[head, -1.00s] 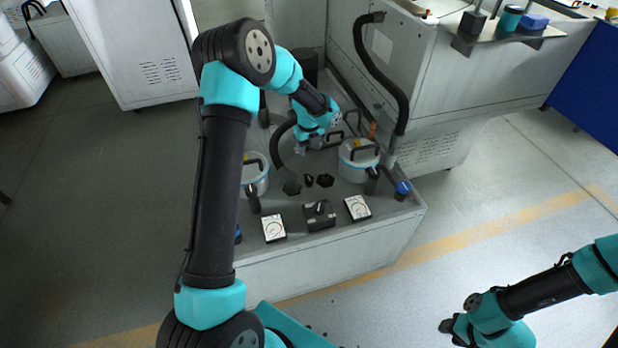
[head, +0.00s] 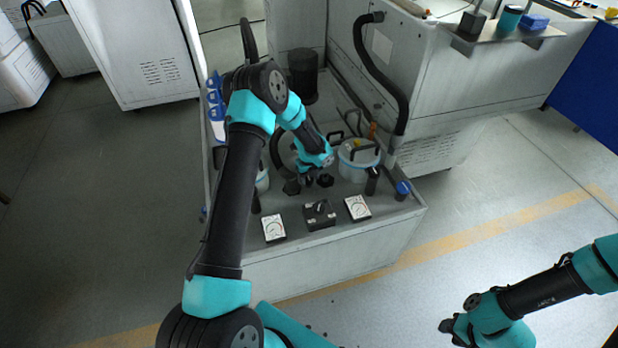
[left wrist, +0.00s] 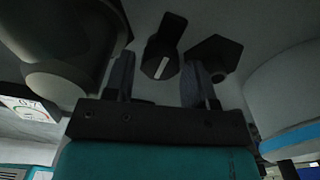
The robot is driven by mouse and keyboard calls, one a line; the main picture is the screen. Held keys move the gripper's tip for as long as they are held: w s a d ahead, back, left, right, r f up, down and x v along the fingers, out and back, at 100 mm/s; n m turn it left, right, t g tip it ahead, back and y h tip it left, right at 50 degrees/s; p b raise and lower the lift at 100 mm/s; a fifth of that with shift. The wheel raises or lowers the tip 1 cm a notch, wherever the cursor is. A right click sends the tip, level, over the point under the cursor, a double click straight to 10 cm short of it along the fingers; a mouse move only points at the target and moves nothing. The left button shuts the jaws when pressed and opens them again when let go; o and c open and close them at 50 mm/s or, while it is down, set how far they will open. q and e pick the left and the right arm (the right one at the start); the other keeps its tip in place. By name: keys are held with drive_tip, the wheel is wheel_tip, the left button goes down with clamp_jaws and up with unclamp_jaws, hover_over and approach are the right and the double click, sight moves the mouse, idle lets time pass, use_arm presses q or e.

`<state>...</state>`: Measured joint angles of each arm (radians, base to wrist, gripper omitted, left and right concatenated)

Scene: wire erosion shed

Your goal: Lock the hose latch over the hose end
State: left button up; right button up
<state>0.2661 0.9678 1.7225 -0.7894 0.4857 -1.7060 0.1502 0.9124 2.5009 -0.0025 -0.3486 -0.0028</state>
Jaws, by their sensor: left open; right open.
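The black hose (head: 277,150) curves down to a dark hose end (head: 291,187) on the grey machine top. A small black piece with a white line, apparently the hose latch (left wrist: 163,50), shows in the left wrist view. My left gripper (head: 308,178) is low over the machine top, right of the hose end. In the left wrist view its two fingers (left wrist: 160,82) are apart, with the latch in line with the gap; contact is unclear. A large dark cylinder (left wrist: 60,50), possibly the hose end, fills that view's left. My right gripper (head: 447,327) is open over the floor, far from the machine.
A black hexagonal knob (head: 326,180) is close right of the left gripper. A white canister (head: 358,166) stands further right, and another is partly hidden by my left arm. Two gauges (head: 274,228) and a black switch box (head: 319,213) line the front.

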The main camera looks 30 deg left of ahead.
use_arm(q)
drive_tip(key=shift+f, duration=0.3)
drive_tip(key=shift+c, duration=0.5)
drive_tip(key=c, duration=0.6)
drive_tip(key=shift+o, duration=0.2)
